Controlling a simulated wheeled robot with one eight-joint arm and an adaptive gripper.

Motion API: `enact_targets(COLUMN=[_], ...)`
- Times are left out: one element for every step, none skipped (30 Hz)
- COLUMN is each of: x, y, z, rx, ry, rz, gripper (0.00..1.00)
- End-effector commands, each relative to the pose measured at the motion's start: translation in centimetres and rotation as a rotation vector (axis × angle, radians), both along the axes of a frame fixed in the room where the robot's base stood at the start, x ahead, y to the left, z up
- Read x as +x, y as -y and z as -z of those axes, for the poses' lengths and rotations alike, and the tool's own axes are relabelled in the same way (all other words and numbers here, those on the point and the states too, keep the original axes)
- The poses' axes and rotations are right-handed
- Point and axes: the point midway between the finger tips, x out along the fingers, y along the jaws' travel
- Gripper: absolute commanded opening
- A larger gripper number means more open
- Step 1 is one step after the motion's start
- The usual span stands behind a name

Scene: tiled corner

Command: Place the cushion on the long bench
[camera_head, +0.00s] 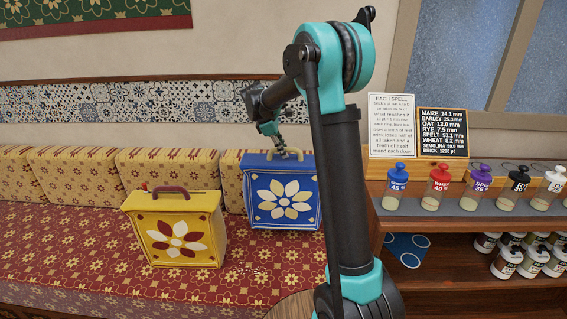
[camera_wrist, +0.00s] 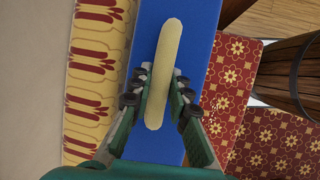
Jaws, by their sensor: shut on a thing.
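A blue cushion (camera_head: 308,190) with a cream flower and a strap handle is upright at the right end of the long bench (camera_head: 60,245), in front of the patterned back cushions. My gripper (camera_head: 285,153) comes down on it from above. In the wrist view my gripper (camera_wrist: 157,88) is shut on the pale handle of the blue cushion (camera_wrist: 168,150). I cannot tell whether its underside touches the seat. A yellow cushion (camera_head: 205,232) with a red and cream flower and a handle stands on the red seat to its left, nearer the front.
Yellow patterned back cushions (camera_head: 85,172) line the wall. A shelf unit (camera_head: 470,220) with several jars (camera_head: 439,178) and two signs (camera_head: 443,132) stands at the right. A wooden barrel (camera_wrist: 290,80) is near the bench in the wrist view. The left of the seat is clear.

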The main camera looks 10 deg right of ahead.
Motion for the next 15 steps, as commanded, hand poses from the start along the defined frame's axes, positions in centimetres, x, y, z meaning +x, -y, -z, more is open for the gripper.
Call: enact_targets(x=[0.5,0.9,1.1,1.4,1.6,1.9,2.1,2.4,2.6,2.6,2.5,2.5,2.5,2.5,2.5], y=[0.1,0.2,0.2,0.3,0.3,0.4,0.4,0.5,0.6,0.5,0.5,0.5,0.5,0.5,0.5], z=[0.0,0.0,0.0,0.0,0.0,0.0,0.0,0.0,0.0,0.3,0.6,0.9,1.1,1.4,1.7], rx=[-0.001,-0.001,-0.001,-0.001,-0.001,-0.001,-0.001,-0.001,-0.001,-0.001,-0.001,-0.001,-0.001,-0.001,-0.001], ry=[0.000,0.000,0.000,0.000,0.000,0.000,0.000,0.000,-0.001,-0.001,0.000,0.000,0.000,0.000,0.000], rz=[0.000,0.000,0.000,0.000,0.000,0.000,0.000,0.000,0.001,0.001,0.000,0.000,0.000,0.000,0.000], gripper=[0.00,0.00,0.00,0.00,0.00,0.00,0.00,0.00,0.00,0.00,0.00,0.00,0.00,0.00,0.00])
